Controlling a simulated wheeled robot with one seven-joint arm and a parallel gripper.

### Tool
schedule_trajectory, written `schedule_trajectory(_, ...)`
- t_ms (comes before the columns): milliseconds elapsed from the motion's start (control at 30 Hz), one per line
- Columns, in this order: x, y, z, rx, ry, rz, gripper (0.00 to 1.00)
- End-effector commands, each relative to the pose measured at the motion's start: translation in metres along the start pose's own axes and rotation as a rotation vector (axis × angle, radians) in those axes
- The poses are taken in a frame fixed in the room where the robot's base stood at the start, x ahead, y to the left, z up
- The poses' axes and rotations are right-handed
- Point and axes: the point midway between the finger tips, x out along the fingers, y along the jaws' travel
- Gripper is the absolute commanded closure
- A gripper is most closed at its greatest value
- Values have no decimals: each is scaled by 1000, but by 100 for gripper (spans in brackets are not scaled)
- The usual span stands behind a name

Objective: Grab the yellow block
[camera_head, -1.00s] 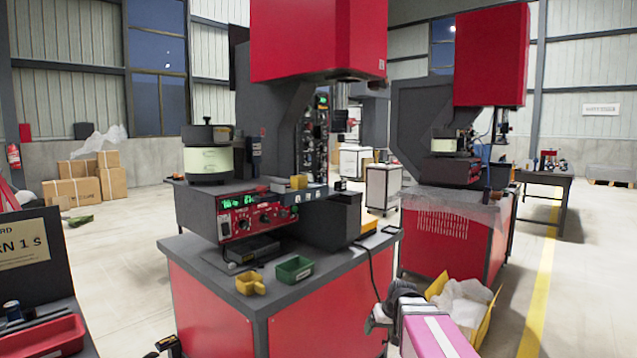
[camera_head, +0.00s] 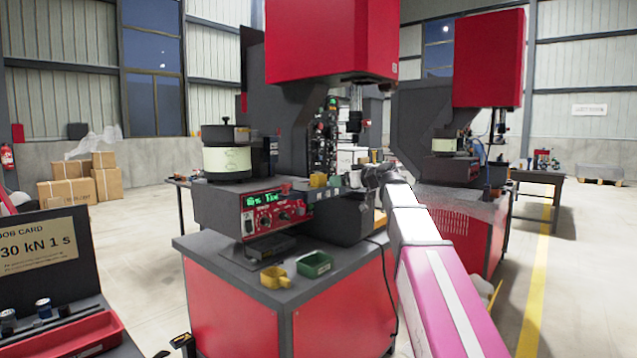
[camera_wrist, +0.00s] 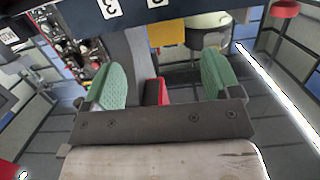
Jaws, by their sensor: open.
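The yellow block (camera_head: 318,180) is small and sits on the press's front ledge, beside the numbered labels. In the wrist view, what looks like the same yellow block (camera_wrist: 166,34) shows at the top, beyond the fingertips and beside the number labels. My gripper (camera_head: 345,180) is at the right of the block in the head view, close to it in the picture. Whether it touches cannot be told there. In the wrist view my gripper (camera_wrist: 164,82) has its two green finger pads wide apart, with no yellow block between them.
The control box (camera_head: 268,215) with red panel is left of the block. A yellow bin (camera_head: 275,277) and a green bin (camera_head: 315,265) stand on the bench below. The red press head (camera_head: 330,40) hangs above. The round feeder bowl (camera_head: 226,155) stands behind left.

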Motion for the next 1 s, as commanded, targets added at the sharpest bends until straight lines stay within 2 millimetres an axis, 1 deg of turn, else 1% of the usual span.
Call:
schedule_trajectory(33,0,0,-8,-8,13,-2,17)
schedule_trajectory(133,3,0,-14,-17,24,-4,17)
schedule_trajectory(267,17,-1,-15,-17,24,-6,17)
schedule_trajectory(500,51,-1,-15,-15,23,-6,17)
schedule_trajectory(667,59,-2,-15,-15,23,-4,17)
schedule_trajectory(767,68,-3,-15,-15,23,-4,17)
schedule_trajectory(1000,101,-6,-16,-15,22,-4,17)
